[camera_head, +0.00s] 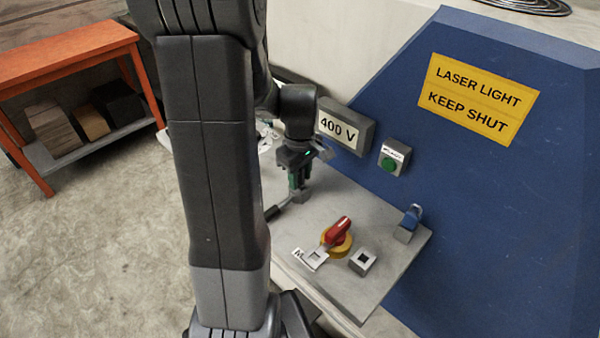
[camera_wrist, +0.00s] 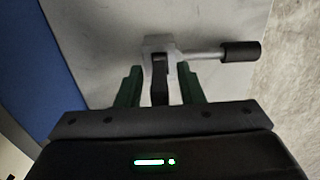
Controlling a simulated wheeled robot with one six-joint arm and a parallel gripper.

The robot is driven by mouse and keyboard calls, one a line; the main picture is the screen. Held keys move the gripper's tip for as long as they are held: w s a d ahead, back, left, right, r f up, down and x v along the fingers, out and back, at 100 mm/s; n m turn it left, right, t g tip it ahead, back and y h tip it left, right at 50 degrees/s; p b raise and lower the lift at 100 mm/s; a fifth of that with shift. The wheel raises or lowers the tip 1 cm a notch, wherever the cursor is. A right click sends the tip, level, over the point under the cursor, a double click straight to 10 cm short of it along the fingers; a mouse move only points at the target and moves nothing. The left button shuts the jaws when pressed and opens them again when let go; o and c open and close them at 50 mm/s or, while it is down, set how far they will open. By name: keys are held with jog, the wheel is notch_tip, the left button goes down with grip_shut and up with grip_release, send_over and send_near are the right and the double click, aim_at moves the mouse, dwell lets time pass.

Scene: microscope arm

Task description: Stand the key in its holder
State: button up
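The key (camera_wrist: 205,53) is a pale metal piece with a block-like head, a side rod and a black grip. In the head view its dark grip (camera_head: 279,210) points to the lower left from below my gripper (camera_head: 298,187). In the wrist view my green fingers (camera_wrist: 161,78) stand on either side of the key's head, with a dark part between them. I cannot tell whether they press on it, or whether the key touches the panel. The likely holder is a small grey block (camera_head: 362,262) with a dark square opening, at the panel's front right, apart from the key.
A red rotary handle on a yellow base (camera_head: 337,240) stands between my gripper and the grey block. A blue padlock-like piece (camera_head: 411,220) is at the right of the grey panel (camera_head: 385,241). The 400 V box (camera_head: 345,130) and a green button (camera_head: 391,162) are behind.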

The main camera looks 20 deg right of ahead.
jog(key=shift+r, duration=0.1)
notch_tip(320, 180, up, 14)
jog(key=b, duration=0.1)
jog(key=shift+s, duration=0.15)
jog(key=shift+f, duration=0.25)
notch_tip(320, 180, down, 14)
jog(key=shift+r+p, duration=0.1)
jog(key=shift+p, duration=0.45)
jog(key=shift+r, duration=0.2)
dwell(0.3)
